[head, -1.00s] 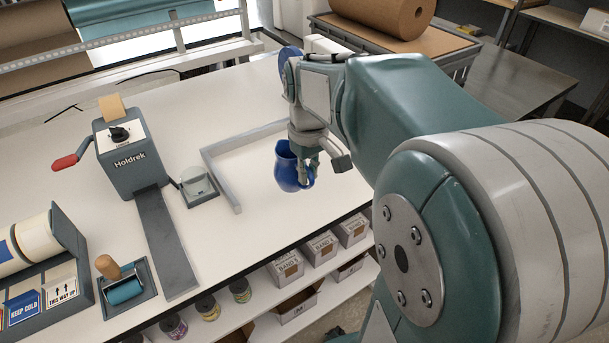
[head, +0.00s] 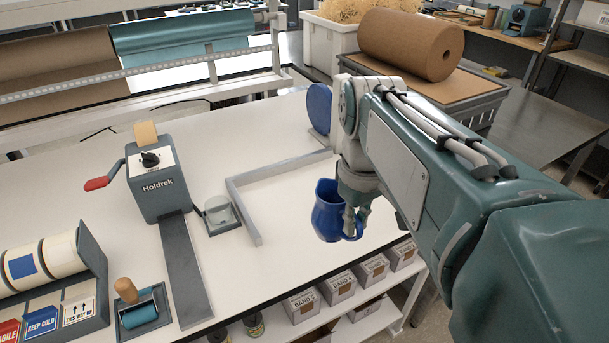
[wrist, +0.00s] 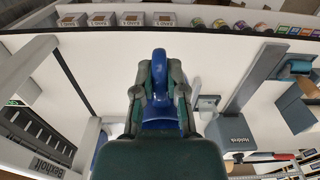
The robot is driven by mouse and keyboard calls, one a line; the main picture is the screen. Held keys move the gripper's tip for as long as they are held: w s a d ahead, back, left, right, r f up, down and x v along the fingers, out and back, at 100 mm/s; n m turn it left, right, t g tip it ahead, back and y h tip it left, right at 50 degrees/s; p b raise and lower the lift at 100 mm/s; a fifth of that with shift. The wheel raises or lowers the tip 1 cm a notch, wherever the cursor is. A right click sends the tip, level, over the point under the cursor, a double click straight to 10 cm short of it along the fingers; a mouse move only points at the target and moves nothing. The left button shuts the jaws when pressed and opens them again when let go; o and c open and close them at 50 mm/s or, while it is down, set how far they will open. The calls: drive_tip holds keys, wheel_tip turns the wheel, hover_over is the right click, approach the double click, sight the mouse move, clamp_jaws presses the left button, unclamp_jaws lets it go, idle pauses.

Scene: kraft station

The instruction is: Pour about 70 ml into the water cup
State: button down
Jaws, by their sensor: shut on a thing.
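A blue jug (head: 328,212) hangs upright or nearly so from my gripper (head: 354,218), over the front part of the white bench. My gripper is shut on its handle; in the wrist view the fingers (wrist: 160,82) close on both sides of the blue handle (wrist: 159,62). The inside of the jug and its liquid level are hidden. A small translucent water cup (head: 218,209) stands on a grey base beside the Holdrek tape machine (head: 157,186). The jug is to the right of the cup and apart from it.
A grey L-shaped rail (head: 243,212) lies on the bench between cup and jug. A roller tool (head: 137,305) and label rolls (head: 45,260) sit front left. Boxes (head: 340,287) stand on the shelf below. The white bench (head: 290,195) inside the rail is clear.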

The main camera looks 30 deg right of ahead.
drive_tip(key=shift+s+a+r, duration=0.1)
drive_tip(key=shift+s+r, duration=0.25)
drive_tip(key=shift+s, duration=0.35)
drive_tip(key=shift+s+a+r, duration=0.1)
drive_tip(key=shift+s+r, duration=0.2)
drive_tip(key=shift+s, duration=0.35)
